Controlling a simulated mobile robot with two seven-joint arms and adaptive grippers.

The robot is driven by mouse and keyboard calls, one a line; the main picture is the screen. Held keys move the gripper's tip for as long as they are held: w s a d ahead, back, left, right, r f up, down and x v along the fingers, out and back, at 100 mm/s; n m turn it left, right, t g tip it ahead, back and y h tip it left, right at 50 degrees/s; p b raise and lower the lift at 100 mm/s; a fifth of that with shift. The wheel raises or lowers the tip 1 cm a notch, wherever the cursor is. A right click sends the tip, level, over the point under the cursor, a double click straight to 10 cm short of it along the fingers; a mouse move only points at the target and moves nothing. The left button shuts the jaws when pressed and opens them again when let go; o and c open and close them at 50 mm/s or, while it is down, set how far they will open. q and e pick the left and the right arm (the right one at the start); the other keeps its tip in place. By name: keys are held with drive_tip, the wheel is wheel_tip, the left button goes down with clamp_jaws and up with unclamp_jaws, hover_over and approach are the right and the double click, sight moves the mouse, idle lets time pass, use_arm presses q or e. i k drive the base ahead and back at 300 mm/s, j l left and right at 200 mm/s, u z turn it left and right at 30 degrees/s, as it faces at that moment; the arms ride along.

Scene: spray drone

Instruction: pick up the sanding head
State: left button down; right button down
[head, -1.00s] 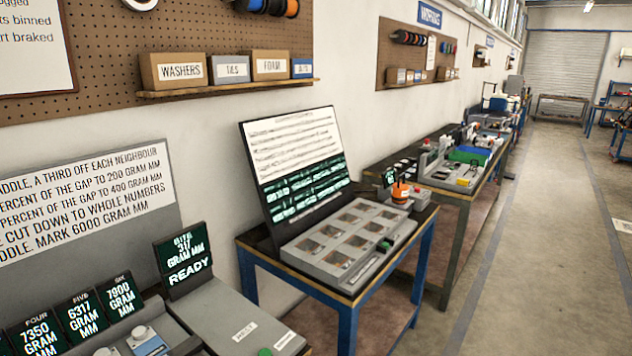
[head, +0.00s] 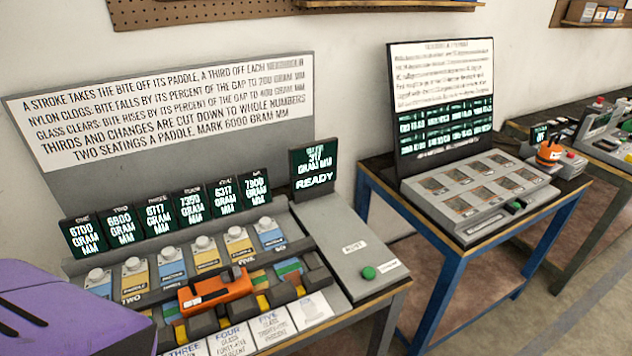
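An orange block-shaped tool with dark parts (head: 217,291), which looks like the sanding head, rests across the front of the near bench fixture, over the row of coloured and grey pieces. Its underside and what it sits on are partly hidden. Behind it runs a row of paddle stations with round white knobs (head: 203,244) and dark gram-mm displays (head: 187,208).
A grey panel with a green button (head: 368,272) and a READY display (head: 314,170) stand right of the fixture. A blue-framed table (head: 447,273) with a grey tray unit (head: 420,193) stands further right, with a small orange object (head: 549,153) beyond. A gap separates the benches.

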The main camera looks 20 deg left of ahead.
sight(233, 283)
drive_tip(key=u, duration=1.7)
drive_tip(key=l+u, duration=0.25)
drive_tip(key=l, duration=0.15)
drive_tip(key=k+l+u, duration=0.2)
drive_tip(key=l, duration=0.15)
drive_tip(key=i, duration=0.1)
